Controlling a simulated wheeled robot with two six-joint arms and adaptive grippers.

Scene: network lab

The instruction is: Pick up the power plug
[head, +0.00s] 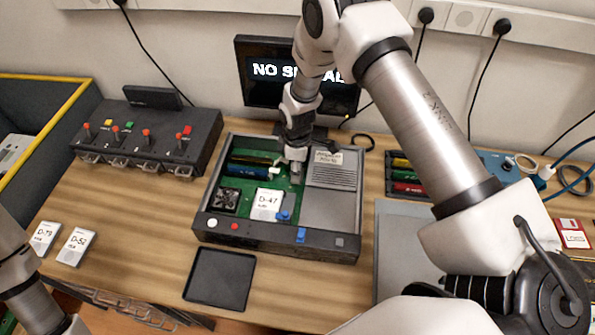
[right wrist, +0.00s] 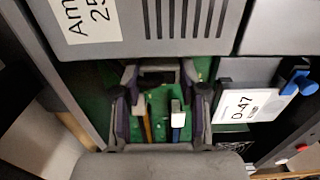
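A small white plug-like piece (head: 277,166) sits inside the open computer case (head: 212,176), beside my right gripper (head: 296,172); I take it for the power plug. In the right wrist view, a white piece (right wrist: 176,106) shows above a blue stick, between the spread fingers of the right gripper (right wrist: 160,112). The fingers are apart with nothing visibly clamped. The gripper points down into the case over the green board (right wrist: 158,98). Whether the fingers touch the plug is not clear. My left arm enters at the lower left of the head view, with its gripper out of view.
The case holds a D-47 labelled block (head: 267,203), a fan (head: 228,198) and a grey slatted power supply (head: 333,172). A black tray (head: 220,279) lies in front. A switch box (head: 155,138) stands left and a monitor (head: 262,72) behind.

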